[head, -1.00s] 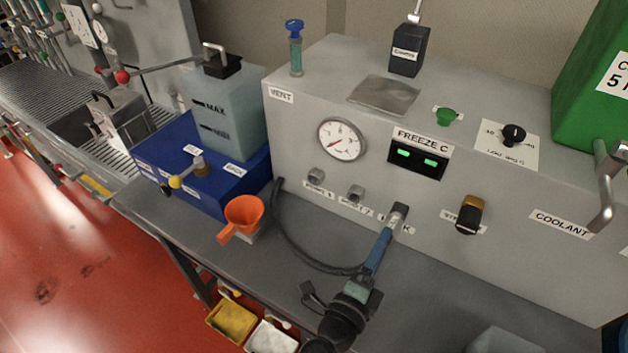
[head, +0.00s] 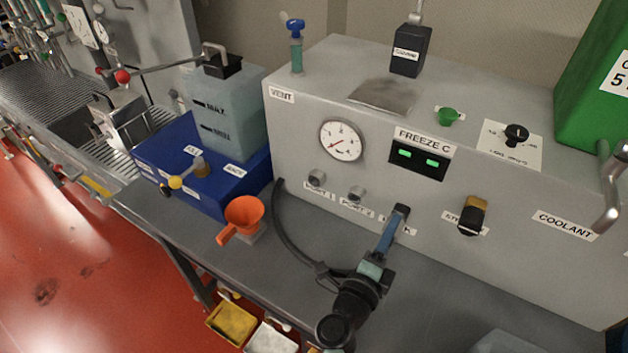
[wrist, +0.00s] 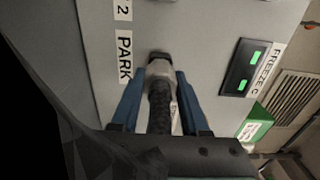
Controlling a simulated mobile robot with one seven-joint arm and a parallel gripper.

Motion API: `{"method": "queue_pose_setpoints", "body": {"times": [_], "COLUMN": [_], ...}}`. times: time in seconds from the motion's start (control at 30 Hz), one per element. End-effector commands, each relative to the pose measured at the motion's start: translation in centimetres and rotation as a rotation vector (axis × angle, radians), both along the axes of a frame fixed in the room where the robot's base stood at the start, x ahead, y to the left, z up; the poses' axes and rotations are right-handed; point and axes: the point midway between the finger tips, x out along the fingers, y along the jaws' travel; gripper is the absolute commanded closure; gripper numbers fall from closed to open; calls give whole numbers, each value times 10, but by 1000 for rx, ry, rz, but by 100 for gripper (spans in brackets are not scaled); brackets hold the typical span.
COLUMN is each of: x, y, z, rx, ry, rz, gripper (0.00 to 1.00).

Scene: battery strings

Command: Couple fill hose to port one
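The fill hose (head: 285,232) is black and loops from the left base of the grey machine along the bench, behind my gripper. Its end coupling (head: 401,211) sits at the PARK fitting on the machine front; the wrist view shows the grey coupling (wrist: 160,72) beside the PARK label. My gripper (head: 389,228) has blue fingers. In the wrist view the fingers (wrist: 160,85) lie on either side of the coupling; whether they touch it is unclear. Port one (head: 317,177) is a bare grey fitting left of port two (head: 356,194).
A black and gold knob (head: 472,215) sticks out right of the PARK fitting. The bench front edge is near my arm.

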Motion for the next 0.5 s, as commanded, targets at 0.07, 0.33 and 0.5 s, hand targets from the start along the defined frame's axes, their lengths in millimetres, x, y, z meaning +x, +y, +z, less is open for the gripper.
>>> {"method": "queue_pose_setpoints", "body": {"times": [0.07,0.33,0.5], "x": [0,0,-1], "y": [0,0,1], "z": [0,1,1], "rx": [0,-1,-1], "ry": [0,-2,-2], "rz": [0,0,0], "gripper": [79,100,100]}}
